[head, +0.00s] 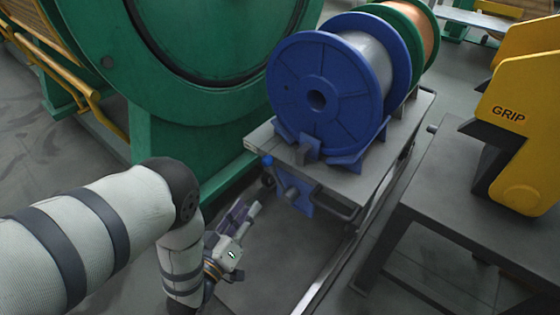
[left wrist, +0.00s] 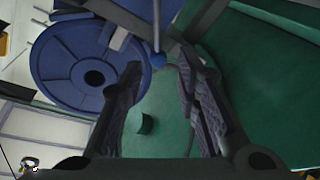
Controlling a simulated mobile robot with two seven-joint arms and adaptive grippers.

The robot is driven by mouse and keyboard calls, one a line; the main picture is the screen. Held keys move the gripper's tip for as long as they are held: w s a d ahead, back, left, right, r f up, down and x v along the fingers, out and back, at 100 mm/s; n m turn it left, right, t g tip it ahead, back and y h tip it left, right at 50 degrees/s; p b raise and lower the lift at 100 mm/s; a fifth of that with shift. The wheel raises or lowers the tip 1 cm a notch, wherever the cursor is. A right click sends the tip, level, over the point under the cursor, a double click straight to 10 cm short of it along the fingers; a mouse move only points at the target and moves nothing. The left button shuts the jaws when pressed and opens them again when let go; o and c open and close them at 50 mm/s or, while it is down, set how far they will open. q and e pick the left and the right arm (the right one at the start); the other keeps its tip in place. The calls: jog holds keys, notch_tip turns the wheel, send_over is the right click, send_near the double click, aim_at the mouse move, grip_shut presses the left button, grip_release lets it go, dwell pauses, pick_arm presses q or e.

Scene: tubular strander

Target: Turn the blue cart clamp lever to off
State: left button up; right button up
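The clamp lever shows as a small blue ball knob (head: 267,160) at the front left corner of the cart (head: 345,183). In the left wrist view the knob (left wrist: 158,60) sits at the end of a thin grey rod, and appears in the gap between the fingertips. My left gripper (head: 246,210) is open and empty, below and left of the knob in the head view, and looks apart from it. Its two dark ridged fingers (left wrist: 158,72) are spread in the wrist view. I cannot read the lever's on or off marks. My right gripper is not in view.
A blue spool (head: 305,90) of grey wire rests on the cart, with a green spool (head: 425,25) behind. A big green machine ring (head: 130,60) stands at the left. A grey table (head: 450,185) with yellow GRIP blocks (head: 530,150) stands right. Floor in front is clear.

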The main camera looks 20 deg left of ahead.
aim_at(272, 172)
pick_arm(q)
jog(key=w+b, duration=0.1)
jog(key=w, duration=0.3)
jog(key=w+d+b, duration=0.1)
jog(key=w+b, duration=0.1)
jog(key=w, duration=0.2)
jog(key=w+b, duration=0.2)
jog(key=w, duration=0.2)
jog(key=shift+d+r, duration=0.2)
jog(key=shift+r, duration=0.05)
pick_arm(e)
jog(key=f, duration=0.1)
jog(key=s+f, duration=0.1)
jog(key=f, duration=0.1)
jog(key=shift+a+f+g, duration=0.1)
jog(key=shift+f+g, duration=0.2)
pick_arm(q)
grip_shut()
